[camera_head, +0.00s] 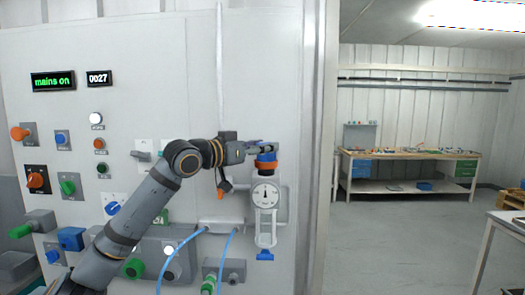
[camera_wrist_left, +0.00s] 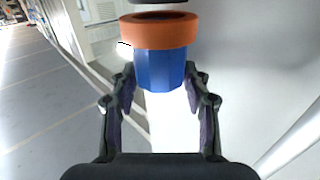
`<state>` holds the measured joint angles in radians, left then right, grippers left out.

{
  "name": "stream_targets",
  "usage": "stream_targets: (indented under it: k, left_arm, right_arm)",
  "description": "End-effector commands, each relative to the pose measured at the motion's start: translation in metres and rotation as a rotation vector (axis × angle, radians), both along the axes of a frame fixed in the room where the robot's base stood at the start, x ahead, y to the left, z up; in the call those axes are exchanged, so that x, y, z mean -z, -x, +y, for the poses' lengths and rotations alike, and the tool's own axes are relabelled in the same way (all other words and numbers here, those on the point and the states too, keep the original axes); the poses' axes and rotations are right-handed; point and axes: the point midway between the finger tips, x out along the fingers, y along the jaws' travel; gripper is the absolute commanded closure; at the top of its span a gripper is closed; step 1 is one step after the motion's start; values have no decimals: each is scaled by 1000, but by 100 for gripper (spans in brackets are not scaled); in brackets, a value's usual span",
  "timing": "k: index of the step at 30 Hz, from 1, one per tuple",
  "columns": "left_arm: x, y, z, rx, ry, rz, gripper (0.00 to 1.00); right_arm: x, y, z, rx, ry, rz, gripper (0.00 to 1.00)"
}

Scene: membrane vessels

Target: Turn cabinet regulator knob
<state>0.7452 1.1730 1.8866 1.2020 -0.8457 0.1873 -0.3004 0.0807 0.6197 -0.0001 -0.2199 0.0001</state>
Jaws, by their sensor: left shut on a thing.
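The regulator (camera_head: 265,203) is a pale unit with a round dial gauge, mounted on the right part of the cabinet front (camera_head: 150,60). Its blue knob with an orange ring (camera_head: 266,163) is at the top of the unit. My left gripper (camera_head: 268,147) reaches in from the left at the knob. In the left wrist view the blue knob (camera_wrist_left: 159,69) sits between the two fingers of my left gripper (camera_wrist_left: 161,88), which are shut on it. The orange ring (camera_wrist_left: 159,30) lies just beyond the fingertips. My right gripper is not in view.
Several coloured knobs, such as an orange one (camera_head: 37,180) and a green one (camera_head: 68,187), cover the cabinet's left side. Blue hoses (camera_head: 180,257) hang below my arm. A workbench (camera_head: 405,167) stands at the back right, with open floor before it.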

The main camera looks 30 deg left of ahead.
Motion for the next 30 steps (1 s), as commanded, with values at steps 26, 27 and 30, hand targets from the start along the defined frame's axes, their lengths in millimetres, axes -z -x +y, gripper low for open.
stream_targets:
  k: [26,27,30]
  left_arm:
    - [-4,0,0,10,4,-4,29]
    - [-7,0,1,10,7,-7,29]
    - [-20,0,0,11,9,-11,29]
  right_arm:
    - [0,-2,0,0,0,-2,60]
    - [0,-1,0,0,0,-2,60]
    - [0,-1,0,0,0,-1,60]
